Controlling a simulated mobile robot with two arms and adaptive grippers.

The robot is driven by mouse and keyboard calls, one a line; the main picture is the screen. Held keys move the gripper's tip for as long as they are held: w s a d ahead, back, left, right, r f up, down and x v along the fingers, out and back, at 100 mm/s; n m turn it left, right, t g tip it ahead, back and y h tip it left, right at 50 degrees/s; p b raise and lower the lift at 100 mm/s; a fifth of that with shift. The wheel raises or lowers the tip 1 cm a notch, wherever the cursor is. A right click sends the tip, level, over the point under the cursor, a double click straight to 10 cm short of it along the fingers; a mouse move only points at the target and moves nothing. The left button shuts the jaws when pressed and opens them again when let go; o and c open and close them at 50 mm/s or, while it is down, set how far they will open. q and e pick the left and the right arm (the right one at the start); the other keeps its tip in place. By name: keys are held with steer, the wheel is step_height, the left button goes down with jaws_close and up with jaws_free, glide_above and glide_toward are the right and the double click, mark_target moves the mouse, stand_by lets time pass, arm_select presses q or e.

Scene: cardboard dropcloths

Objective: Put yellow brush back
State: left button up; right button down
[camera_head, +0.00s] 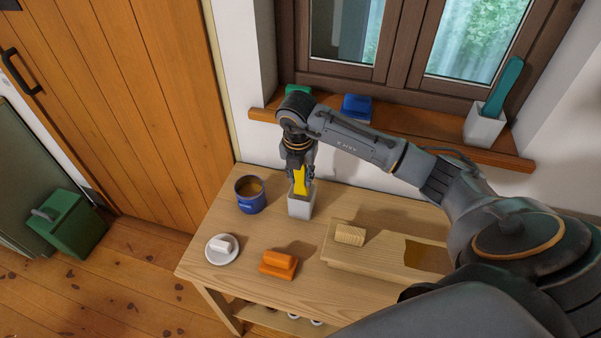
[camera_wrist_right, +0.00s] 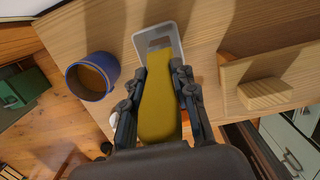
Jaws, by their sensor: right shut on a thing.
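The yellow brush (camera_head: 300,180) is held upright by my right gripper (camera_head: 300,172) over a white holder (camera_head: 301,206) on the table. In the right wrist view the yellow handle (camera_wrist_right: 157,105) lies between the two fingers of the right gripper (camera_wrist_right: 160,85), which is shut on it. The brush's lower end reaches into the opening of the white holder (camera_wrist_right: 178,37). Whether it touches the bottom is hidden. My left gripper is not in view.
A blue pot (camera_head: 250,196) stands just left of the holder. A white dish (camera_head: 222,249), an orange block-like tool (camera_head: 279,264) and a wooden board with a small block (camera_head: 349,234) are on the table. A teal brush (camera_head: 503,88) stands in a holder on the windowsill.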

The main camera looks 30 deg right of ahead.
steer(key=shift+f, duration=0.15)
steer(key=c, duration=0.5)
jaws_free()
steer(key=r+p, duration=0.2)
steer(key=r, duration=0.1)
steer(key=r+p, duration=0.2)
steer(key=r, duration=0.1)
steer(key=r+p, duration=0.2)
steer(key=r, duration=0.1)
steer(key=shift+s+a, duration=0.3)
steer(key=shift+a, duration=0.05)
stand_by(0.4)
